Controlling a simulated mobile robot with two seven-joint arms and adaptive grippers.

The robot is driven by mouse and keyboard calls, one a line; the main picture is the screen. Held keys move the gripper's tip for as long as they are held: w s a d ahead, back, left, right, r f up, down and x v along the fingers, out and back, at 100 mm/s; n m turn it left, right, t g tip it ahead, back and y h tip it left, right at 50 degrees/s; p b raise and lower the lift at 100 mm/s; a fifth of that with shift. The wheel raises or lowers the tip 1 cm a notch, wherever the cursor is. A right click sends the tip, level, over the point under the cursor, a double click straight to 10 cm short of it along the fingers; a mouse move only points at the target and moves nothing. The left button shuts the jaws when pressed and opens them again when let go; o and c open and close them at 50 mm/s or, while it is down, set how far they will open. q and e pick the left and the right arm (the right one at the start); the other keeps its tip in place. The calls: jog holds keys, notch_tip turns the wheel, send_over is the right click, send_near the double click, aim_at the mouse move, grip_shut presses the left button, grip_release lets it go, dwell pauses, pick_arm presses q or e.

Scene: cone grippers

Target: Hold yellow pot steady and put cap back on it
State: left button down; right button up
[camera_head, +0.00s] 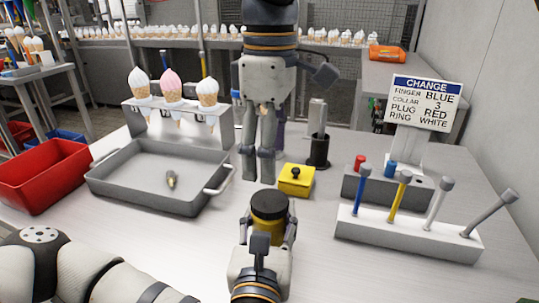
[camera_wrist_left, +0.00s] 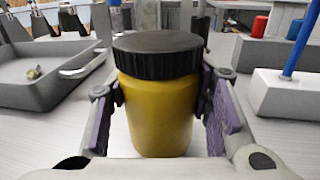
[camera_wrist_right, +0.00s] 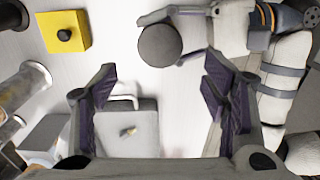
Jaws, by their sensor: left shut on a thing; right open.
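The yellow pot (camera_wrist_left: 160,115) stands upright with a black ribbed cap (camera_wrist_left: 158,55) sitting level on its top; I cannot tell how tight the cap is. In the head view, the cap (camera_head: 269,204) hides most of the pot. My left gripper (camera_head: 268,228) is shut on the pot's sides, one finger on each side below the cap. My right gripper (camera_head: 259,172) points down behind the pot, apart from it. In the right wrist view, my right gripper (camera_wrist_right: 160,72) is open and empty, with the cap (camera_wrist_right: 160,45) beyond its fingertips.
A grey tray (camera_head: 120,185) with a small object in it stands left, beside a red bin (camera_head: 40,178). A yellow block with a black knob (camera_head: 296,180) is behind the pot. A white rack (camera_head: 405,236) with coloured rods and a sign (camera_head: 425,102) stand right.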

aim_at(270, 199)
jog(key=shift+s+f, duration=0.1)
jog(key=shift+f, duration=3.9)
jog(key=c, duration=1.2)
jog(key=shift+m, duration=1.7)
jog(key=shift+c, duration=0.2)
jog(key=o, duration=1.3)
jog(key=shift+r, duration=2.25)
